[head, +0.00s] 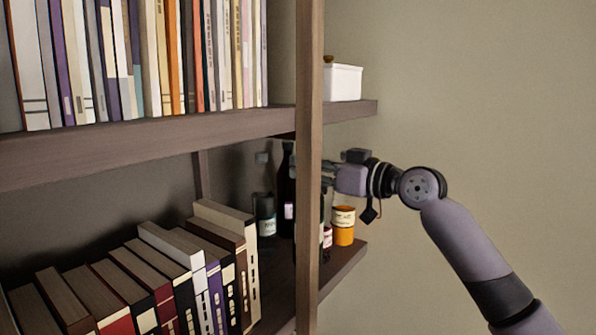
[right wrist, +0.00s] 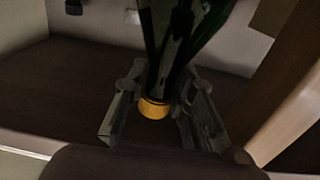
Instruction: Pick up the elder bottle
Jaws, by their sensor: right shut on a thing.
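A dark green bottle (right wrist: 170,65) with a ribbed yellow cap (right wrist: 153,108) stands between the fingers of my right gripper (right wrist: 158,98) in the right wrist view. The fingers are shut on it near the capped end. No readable label shows which bottle is the elder one. My left gripper is not in view.
A dark bottle with a pale label (head: 264,217) and a tall dark bottle (head: 286,190) stand left of the post (head: 309,130). An orange jar (head: 343,232) stands right of it. Books (head: 165,265) fill the lower shelf's left. The upper shelf (head: 150,148) is overhead; the right side is open.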

